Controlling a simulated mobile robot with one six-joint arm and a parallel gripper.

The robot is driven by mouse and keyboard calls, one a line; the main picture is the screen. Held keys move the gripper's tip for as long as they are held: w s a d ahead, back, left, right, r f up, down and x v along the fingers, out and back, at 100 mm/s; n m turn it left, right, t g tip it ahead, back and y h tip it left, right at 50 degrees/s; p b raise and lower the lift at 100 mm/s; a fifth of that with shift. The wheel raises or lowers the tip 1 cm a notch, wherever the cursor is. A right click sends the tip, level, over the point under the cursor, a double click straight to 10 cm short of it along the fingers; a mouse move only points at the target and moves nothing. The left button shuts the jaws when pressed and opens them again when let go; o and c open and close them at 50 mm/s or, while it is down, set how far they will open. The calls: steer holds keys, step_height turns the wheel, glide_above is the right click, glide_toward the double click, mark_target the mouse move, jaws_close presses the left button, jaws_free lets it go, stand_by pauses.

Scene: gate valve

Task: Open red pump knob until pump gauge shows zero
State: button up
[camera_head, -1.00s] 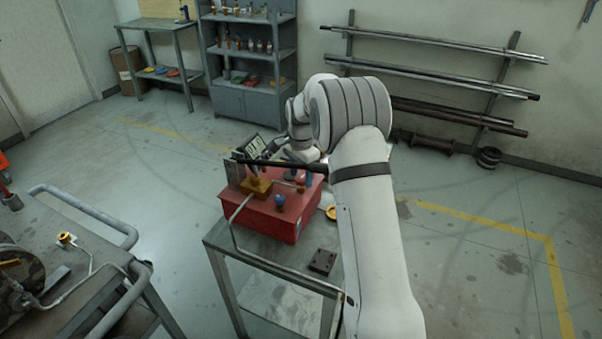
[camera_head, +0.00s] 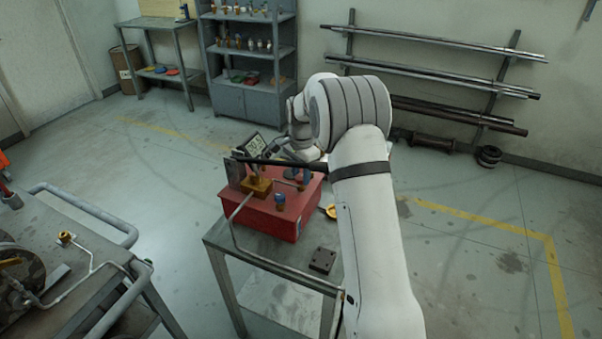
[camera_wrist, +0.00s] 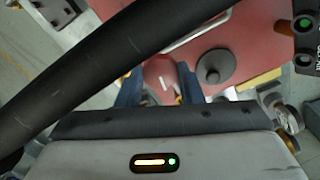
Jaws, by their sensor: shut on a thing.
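The red pump (camera_head: 268,222) stands on a small grey metal table. A dark panel (camera_head: 258,143) with a display stands behind it; its reading is too small to make out. In the wrist view my gripper (camera_wrist: 160,86) has its two blue fingers at the pump's red top. A red piece with a white mark, seemingly the red knob (camera_wrist: 162,72), lies between them, and the gripper is shut on it. Its lower part is hidden. A black round knob (camera_wrist: 213,68) is just right of the fingers. In the head view my arm largely covers the gripper.
A long dark bar (camera_wrist: 75,80) passes close to the gripper in the wrist view. The pump also carries a brass block (camera_head: 256,187) and a blue-capped fitting (camera_head: 280,199). A dark plate (camera_head: 322,261) lies on the table (camera_head: 217,238).

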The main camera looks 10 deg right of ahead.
mark_target(301, 176)
steer(key=n, duration=0.4)
steer(key=shift+b, duration=0.3)
steer(key=o, duration=1)
steer(key=shift+c, duration=0.2)
step_height(301, 176, up, 8)
steer(key=shift+f+b, duration=0.1)
steer(key=shift+b, duration=0.3)
